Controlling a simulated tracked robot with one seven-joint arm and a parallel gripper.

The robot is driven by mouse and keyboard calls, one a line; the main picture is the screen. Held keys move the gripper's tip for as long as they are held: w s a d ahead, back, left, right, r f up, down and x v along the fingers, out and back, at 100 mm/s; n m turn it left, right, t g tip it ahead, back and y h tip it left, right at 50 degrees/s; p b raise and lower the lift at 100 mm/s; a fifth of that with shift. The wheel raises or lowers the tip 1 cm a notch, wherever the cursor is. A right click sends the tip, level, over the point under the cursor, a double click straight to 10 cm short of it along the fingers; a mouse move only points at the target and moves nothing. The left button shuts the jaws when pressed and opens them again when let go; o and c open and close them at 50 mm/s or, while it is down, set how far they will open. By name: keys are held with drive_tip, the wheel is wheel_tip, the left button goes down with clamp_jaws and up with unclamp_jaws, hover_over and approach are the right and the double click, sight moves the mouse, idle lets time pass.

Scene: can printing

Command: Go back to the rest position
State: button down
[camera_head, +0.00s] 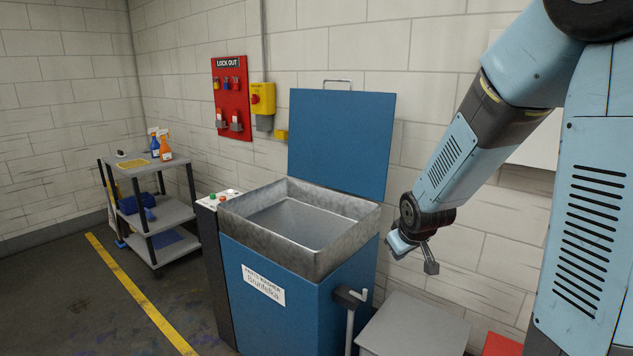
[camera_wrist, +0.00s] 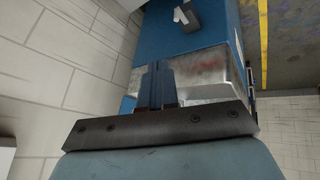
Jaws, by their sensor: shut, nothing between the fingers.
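My gripper (camera_head: 430,262) hangs at the end of my blue arm, to the right of the parts washer in the head view. It is shut and holds nothing. In the wrist view the closed fingers (camera_wrist: 157,85) show in front of the washer's metal basin wall. The blue parts washer (camera_head: 290,300) stands in the middle of the head view with its lid (camera_head: 340,143) raised against the wall. Its grey basin (camera_head: 330,262) looks empty from here. My gripper is apart from the washer in the head view.
A grey cart (camera_head: 170,212) with spray bottles (camera_head: 165,147) stands at the left. A grey box-like surface (camera_head: 415,325) is below my gripper, with a red thing (camera_head: 502,345) beside it. A lockout board (camera_head: 231,98) hangs on the wall. Floor by the yellow line (camera_head: 140,295) is clear.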

drive_tip(key=s+d+r+m, duration=0.1)
drive_tip(key=s+r+m, duration=0.1)
drive_tip(key=s+r, duration=0.7)
drive_tip(key=s+d+r+m+g, duration=0.1)
drive_tip(key=s+r+m, duration=0.2)
drive_tip(key=s+r, duration=0.5)
drive_tip(key=s, duration=0.7)
drive_tip(key=shift+s+d+r, duration=0.25)
drive_tip(key=shift+d+r, duration=0.15)
drive_tip(key=shift+w+a, duration=0.1)
